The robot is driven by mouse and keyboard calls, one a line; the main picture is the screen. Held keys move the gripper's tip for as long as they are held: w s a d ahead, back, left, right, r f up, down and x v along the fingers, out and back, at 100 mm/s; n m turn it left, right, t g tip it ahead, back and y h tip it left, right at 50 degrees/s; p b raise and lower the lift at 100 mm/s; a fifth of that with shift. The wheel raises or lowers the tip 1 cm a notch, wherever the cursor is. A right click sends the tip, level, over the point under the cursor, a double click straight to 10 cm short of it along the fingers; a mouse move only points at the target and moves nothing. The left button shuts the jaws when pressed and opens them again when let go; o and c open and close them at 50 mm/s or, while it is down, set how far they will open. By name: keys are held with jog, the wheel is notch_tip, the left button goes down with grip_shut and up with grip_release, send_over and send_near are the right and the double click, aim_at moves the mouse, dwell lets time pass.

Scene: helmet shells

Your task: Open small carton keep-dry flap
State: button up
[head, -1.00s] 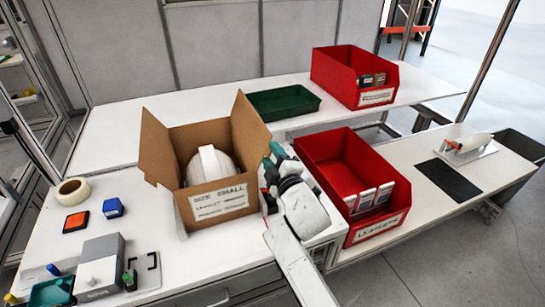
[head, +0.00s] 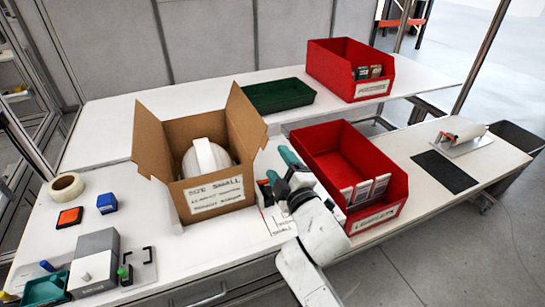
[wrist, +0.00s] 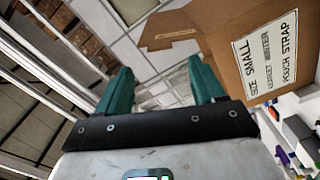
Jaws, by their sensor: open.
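The small carton (head: 180,202) is a brown box with a white label reading SIZE SMALL on its front. It stands on the white bench with a white helmet shell (head: 205,157) inside. One flap (head: 150,143) stands up at its left and another (head: 246,125) at its right. No keep-dry marking is readable. My gripper (head: 281,166) is open and empty, with teal fingers, just right of the carton and apart from it. In the wrist view, the fingers (wrist: 160,72) point past the carton (wrist: 230,60), and one brown flap (wrist: 165,32) sticks out above them.
A red bin (head: 335,160) with white boxes stands close to my gripper's right. Another red bin (head: 345,70) and a green tray (head: 277,96) are behind. Bench space before the carton is clear.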

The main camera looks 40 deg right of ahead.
jog(key=shift+v, duration=1.65)
jog(key=s+f+m+g+y, duration=0.1)
jog(key=s+f+m+g, duration=0.4)
jog(key=f, duration=0.3)
jog(key=s+f+m+g+y, duration=0.15)
jog(key=s+f+g, duration=0.25)
jog(key=s+f, duration=0.4)
jog(key=s+a+f+m+g+y, duration=0.1)
jog(key=s+a+f+m+g, duration=0.1)
jog(key=s, duration=0.5)
jog(key=s+a+f+m+g+y, duration=0.2)
jog(key=s+a+f+g, duration=0.3)
jog(key=s, duration=0.2)
